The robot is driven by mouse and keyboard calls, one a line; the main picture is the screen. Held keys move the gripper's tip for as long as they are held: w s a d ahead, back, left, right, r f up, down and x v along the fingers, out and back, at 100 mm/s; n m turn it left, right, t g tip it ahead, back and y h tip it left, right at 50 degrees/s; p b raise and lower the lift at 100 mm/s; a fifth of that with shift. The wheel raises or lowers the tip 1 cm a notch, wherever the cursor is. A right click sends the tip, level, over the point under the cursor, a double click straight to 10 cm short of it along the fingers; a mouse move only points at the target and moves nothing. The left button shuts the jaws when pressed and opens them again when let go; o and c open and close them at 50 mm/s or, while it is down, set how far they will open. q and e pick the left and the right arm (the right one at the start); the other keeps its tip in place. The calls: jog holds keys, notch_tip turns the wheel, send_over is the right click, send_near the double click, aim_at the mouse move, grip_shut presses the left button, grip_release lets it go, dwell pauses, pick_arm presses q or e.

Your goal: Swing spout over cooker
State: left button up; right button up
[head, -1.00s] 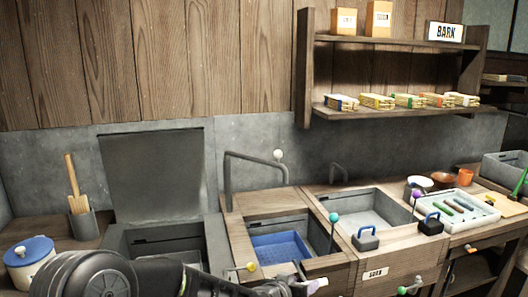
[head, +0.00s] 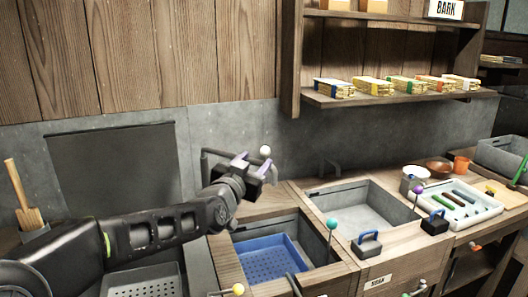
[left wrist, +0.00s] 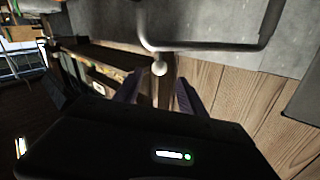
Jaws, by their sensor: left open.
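The spout is a thin dark grey pipe (head: 205,168) that bends up from the counter by the wall, with a white ball (head: 265,150) at its free end. In the left wrist view the spout (left wrist: 205,46) runs across the top, and its ball (left wrist: 160,68) shows in line with the gap between my fingers. My left gripper (head: 257,164) is open, its purple fingertips close to the ball; I cannot tell if they touch. The fingers also show in the left wrist view (left wrist: 157,92). The cooker (head: 142,282), with its raised lid (head: 115,170), is at the left, partly behind my arm.
A basin with a blue perforated tray (head: 270,257) lies below my gripper. A grey basin (head: 365,215) is to its right. A teal-knobbed lever (head: 332,224) and a blue-handled block (head: 368,242) stand nearby. A shelf (head: 400,97) hangs at the upper right.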

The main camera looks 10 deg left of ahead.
aim_at(263, 153)
pick_arm(q)
jog(key=shift+w+d, duration=0.1)
jog(key=shift+w, duration=0.25)
jog(key=w, duration=0.2)
jog(key=w+p, duration=0.1)
jog(key=w, duration=0.1)
jog(key=w+p, duration=0.1)
jog(key=w, duration=0.2)
jog(key=shift+d, duration=0.4)
grip_shut()
dwell(0.9)
